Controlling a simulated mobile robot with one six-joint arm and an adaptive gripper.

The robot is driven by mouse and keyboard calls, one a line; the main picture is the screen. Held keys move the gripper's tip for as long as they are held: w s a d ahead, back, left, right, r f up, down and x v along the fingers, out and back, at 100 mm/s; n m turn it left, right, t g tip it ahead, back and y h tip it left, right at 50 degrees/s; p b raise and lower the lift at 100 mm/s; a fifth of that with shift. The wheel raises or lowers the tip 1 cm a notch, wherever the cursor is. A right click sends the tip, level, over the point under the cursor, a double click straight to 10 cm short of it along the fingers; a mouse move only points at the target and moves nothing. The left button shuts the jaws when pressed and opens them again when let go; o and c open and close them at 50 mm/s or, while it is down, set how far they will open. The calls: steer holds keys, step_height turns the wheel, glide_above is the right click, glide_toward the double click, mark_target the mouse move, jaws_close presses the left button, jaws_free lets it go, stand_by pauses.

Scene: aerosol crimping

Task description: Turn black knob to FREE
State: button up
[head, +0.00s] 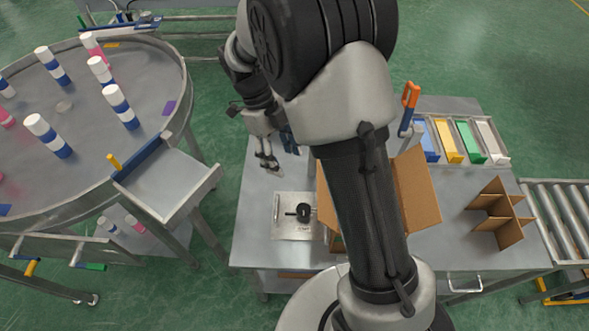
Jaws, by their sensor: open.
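The black knob (303,212) sits on a light metal plate (291,230) on the steel table, left of my arm. A dark pointer or lever sticks out from it toward the left. The markings on the plate are too small to read, so I cannot tell which label the knob points at. My gripper (268,168) is open and empty above the table, behind the plate and apart from the knob. My arm covers part of the table to the right.
An open cardboard box (419,187) stands right of the plate, partly behind my arm. A cardboard divider (499,213), coloured bins (447,141) and an orange-handled tool (409,106) are farther right. A round table (75,105) with several cans is at left. Bare tabletop (255,200) surrounds the plate's left side.

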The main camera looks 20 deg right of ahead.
step_height(320, 180, down, 2)
steer(key=m, duration=0.1)
steer(key=b, duration=0.5)
glide_toward(303, 209)
steer(key=x, duration=0.8)
steer(key=shift+c, duration=0.5)
steer(key=c, duration=1)
